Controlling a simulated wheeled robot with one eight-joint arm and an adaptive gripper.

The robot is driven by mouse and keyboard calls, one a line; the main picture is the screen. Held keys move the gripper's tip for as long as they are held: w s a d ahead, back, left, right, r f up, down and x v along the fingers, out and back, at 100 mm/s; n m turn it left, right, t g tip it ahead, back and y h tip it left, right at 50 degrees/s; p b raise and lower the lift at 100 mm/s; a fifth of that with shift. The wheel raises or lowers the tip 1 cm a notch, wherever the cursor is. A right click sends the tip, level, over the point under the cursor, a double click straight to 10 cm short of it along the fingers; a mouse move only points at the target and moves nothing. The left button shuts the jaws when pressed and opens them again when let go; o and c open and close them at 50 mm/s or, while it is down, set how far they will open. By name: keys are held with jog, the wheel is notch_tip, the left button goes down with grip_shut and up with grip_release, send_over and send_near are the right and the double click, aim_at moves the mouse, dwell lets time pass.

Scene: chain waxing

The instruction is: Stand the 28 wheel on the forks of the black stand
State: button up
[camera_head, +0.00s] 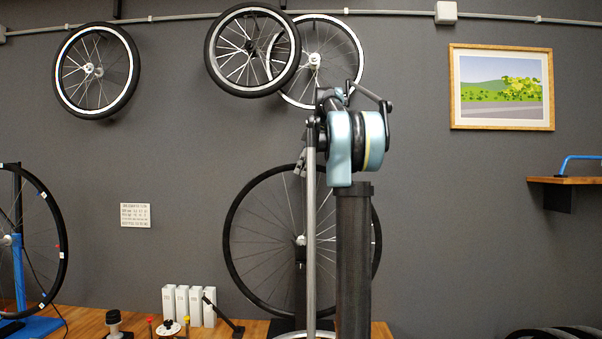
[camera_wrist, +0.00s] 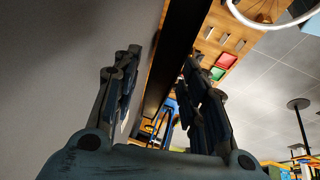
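A large spoked wheel with a thin black tyre (camera_head: 232,240) stands upright at the back of the bench in the head view. My arm hides part of its right side. A dark upright post of the black stand (camera_head: 300,285) shows in front of its hub. I cannot tell whether the hub rests in the forks, and no size mark is readable. My gripper (camera_wrist: 162,60) shows in the wrist view with its two fingers spread apart and nothing seen held between them. My arm hides most of the gripper in the head view.
A blue stand (camera_head: 38,326) with another wheel (camera_head: 62,235) is at the far left. White boxes (camera_head: 182,303) and small tools stand on the wooden bench (camera_head: 88,320). Several wheels (camera_head: 97,70) hang on the wall. A wooden shelf (camera_head: 570,181) is at the right.

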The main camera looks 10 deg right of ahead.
jog(key=v, duration=1.1)
jog(key=shift+r, duration=0.2)
jog(key=shift+f, duration=0.1)
jog(key=s+a+f+m+h, duration=0.1)
jog(key=s+f+m, duration=0.4)
jog(key=s+f, duration=0.8)
jog(key=s+a+f+m+h, duration=0.1)
jog(key=s+f+m, duration=0.4)
jog(key=s+f, duration=0.8)
jog(key=s+a+f+m+h, duration=0.2)
jog(key=s+f+m, duration=0.4)
jog(key=f, duration=2.8)
jog(key=s, duration=0.8)
jog(key=shift+g, duration=0.4)
jog(key=shift+w+f, duration=0.25)
jog(key=shift+w, duration=0.15)
